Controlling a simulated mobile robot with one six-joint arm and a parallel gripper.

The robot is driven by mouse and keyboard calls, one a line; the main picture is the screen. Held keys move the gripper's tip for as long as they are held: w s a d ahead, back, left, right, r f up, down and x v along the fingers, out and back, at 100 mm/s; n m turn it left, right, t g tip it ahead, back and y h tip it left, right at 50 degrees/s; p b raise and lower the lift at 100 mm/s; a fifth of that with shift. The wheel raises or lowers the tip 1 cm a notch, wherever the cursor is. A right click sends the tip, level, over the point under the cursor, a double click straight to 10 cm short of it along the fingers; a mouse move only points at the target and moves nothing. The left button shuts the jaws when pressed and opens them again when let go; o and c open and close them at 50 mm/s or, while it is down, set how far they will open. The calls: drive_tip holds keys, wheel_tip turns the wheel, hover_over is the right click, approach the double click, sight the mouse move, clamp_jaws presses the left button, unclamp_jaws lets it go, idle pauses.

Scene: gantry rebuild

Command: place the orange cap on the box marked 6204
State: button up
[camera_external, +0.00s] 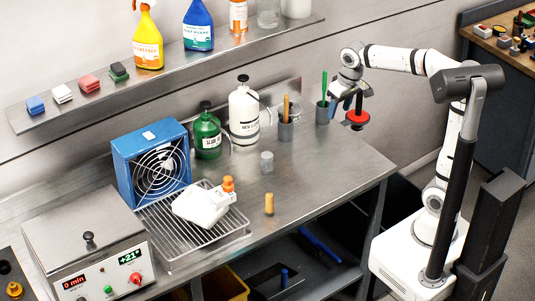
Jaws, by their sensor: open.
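An orange cap (228,184) sits on the neck of a white bottle that lies tilted on a wire rack in the external view. I cannot make out a box marked 6204; no such number is legible. My gripper (349,98) is open, above the back right of the steel bench and far to the right of the cap. A red disc with a black upright part (357,118) shows just below and beside my gripper; I cannot tell whether they touch.
The white bottle (198,207) rests on the wire rack (160,235). A blue fan box (124,165), a green bottle (207,138), a white bottle (243,112) and tool cups (286,132) stand behind. A small grey cylinder (267,162) and a tan peg (269,204) stand mid-bench. The bench's right front is clear.

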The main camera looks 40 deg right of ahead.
drive_tip(key=s+d+f, duration=0.3)
drive_tip(key=s+d, duration=0.2)
drive_tip(key=s, duration=0.2)
drive_tip(key=s+d+f+m+t, duration=0.1)
drive_tip(key=s+d+f, duration=0.3)
drive_tip(key=s, duration=0.4)
drive_tip(key=shift+d+h, duration=0.3)
drive_tip(key=shift+d, duration=0.25)
drive_tip(key=shift+f+b, duration=0.55)
drive_tip(key=shift+f, duration=0.05)
